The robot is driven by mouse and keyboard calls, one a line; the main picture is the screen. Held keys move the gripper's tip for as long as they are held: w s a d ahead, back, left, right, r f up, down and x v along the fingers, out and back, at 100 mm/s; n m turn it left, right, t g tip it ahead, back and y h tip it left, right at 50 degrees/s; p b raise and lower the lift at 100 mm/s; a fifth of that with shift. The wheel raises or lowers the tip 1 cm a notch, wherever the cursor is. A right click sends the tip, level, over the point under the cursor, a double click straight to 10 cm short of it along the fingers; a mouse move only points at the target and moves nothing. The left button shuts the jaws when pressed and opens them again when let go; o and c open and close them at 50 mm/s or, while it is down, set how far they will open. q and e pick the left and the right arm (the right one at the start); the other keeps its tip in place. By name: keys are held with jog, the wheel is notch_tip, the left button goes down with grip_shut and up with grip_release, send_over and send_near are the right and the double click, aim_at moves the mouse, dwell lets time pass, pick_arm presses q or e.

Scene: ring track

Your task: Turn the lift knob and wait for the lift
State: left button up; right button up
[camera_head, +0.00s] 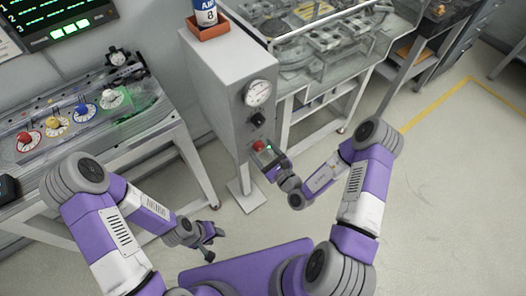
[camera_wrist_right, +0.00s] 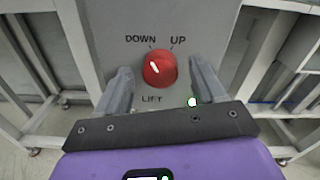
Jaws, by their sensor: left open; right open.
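The red lift knob (camera_wrist_right: 160,70) sits on the front of the grey column, between the words DOWN and UP above and LIFT below. Its white mark points up and left, towards DOWN. In the head view the knob (camera_head: 259,146) shows low on the column, just beyond my right gripper (camera_head: 267,161). In the right wrist view, the open fingers stand on both sides of the knob with gaps; contact is not visible. My left gripper (camera_head: 211,241) is open and empty, low over the floor.
The grey column (camera_head: 216,84) carries a gauge (camera_head: 257,93), a black knob (camera_head: 258,119) and an orange tray (camera_head: 208,29) with a can (camera_head: 206,12). A bench with coloured dials (camera_head: 84,112) stands left, a glazed track machine (camera_head: 330,48) behind. The right floor is clear.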

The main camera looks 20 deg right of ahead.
jog(key=shift+w+a, duration=0.1)
jog(key=shift+w, duration=0.15)
jog(key=shift+c, duration=0.3)
jog(key=c, duration=1)
